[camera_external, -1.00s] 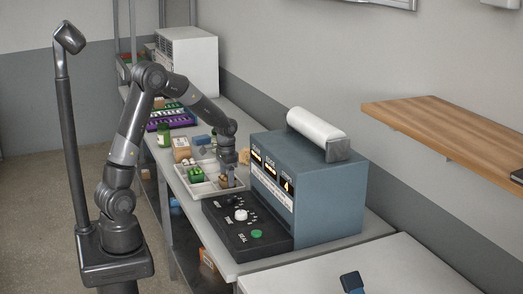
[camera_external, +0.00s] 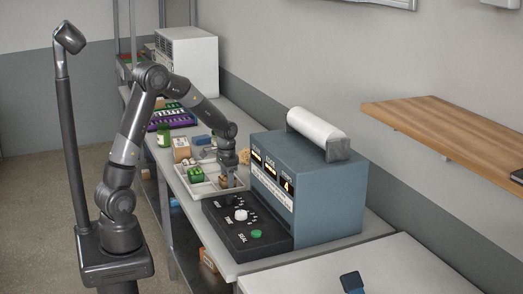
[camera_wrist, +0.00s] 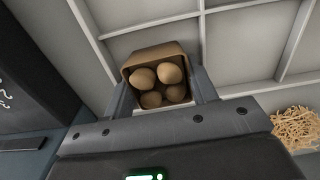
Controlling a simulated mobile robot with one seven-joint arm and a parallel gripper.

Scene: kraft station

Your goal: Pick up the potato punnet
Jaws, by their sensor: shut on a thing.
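The potato punnet (camera_wrist: 156,56) is a small brown open box with several round tan potatoes inside. My gripper (camera_wrist: 160,98) is shut on it, with one finger on each side, in the wrist view. In the external view my gripper (camera_external: 230,178) points down at the right part of the white divided tray (camera_external: 208,190). The punnet is mostly hidden by the fingers there. The tray's dividers (camera_wrist: 202,35) show behind the punnet in the wrist view. I cannot tell whether the punnet touches the tray floor.
A green punnet (camera_external: 196,174) sits in another tray compartment. A blue-grey machine (camera_external: 315,195) with a white roll stands close to the right. A black control panel (camera_external: 240,225) lies in front. Jars and boxes (camera_external: 181,149) stand behind the tray. Straw-like stuff (camera_wrist: 297,128) lies at right.

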